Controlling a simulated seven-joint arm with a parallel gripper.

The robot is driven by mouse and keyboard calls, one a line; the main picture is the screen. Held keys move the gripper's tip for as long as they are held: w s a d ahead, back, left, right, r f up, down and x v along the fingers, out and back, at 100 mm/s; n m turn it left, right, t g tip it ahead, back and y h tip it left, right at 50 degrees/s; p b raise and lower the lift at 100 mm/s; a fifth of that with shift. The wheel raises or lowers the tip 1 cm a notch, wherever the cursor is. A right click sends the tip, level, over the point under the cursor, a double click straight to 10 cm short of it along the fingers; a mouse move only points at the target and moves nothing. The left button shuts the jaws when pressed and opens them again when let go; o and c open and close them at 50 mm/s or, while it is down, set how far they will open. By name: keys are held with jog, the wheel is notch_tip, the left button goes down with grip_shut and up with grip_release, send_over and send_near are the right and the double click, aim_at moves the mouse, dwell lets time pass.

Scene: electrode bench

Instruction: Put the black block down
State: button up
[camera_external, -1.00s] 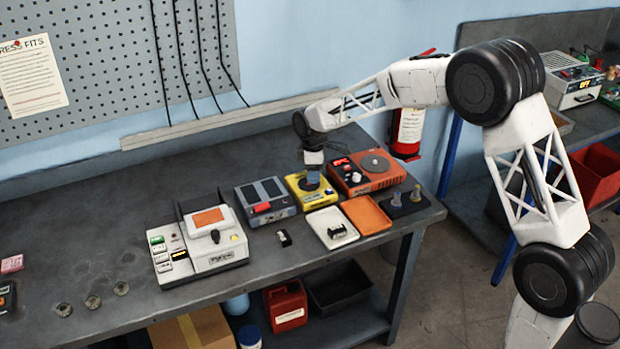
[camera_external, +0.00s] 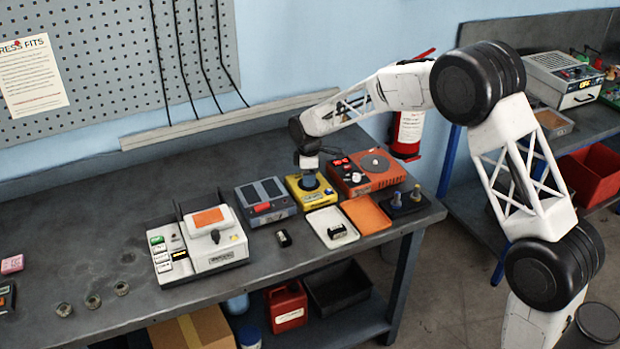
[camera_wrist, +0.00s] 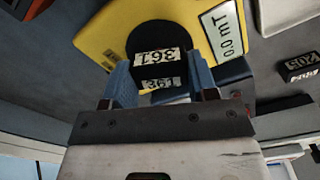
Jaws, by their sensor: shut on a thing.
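My gripper (camera_wrist: 160,82) is shut on a small black block (camera_wrist: 155,68) with white number labels, upside down in the wrist view. One blue finger is on each side of it. The block is over the round black pad (camera_wrist: 148,27) of a yellow device (camera_wrist: 95,32), whose display reads 0.0 mT. In the external view my gripper (camera_external: 309,180) is low over the same yellow device (camera_external: 297,193), and the block is too small or hidden to make out. Whether the block touches the pad, I cannot tell.
An orange device (camera_external: 366,174) stands close on the right and a grey device (camera_external: 265,197) on the left. In front are a white tray (camera_external: 323,219) with a dark block (camera_external: 337,231), an orange tray (camera_external: 366,214), and another black block (camera_external: 284,239) on the bench.

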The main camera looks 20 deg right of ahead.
jog(key=shift+f, duration=0.35)
jog(key=shift+f, duration=0.1)
jog(key=o, duration=1.1)
jog(key=shift+c, duration=0.2)
notch_tip(320, 180, up, 12)
dwell(0.8)
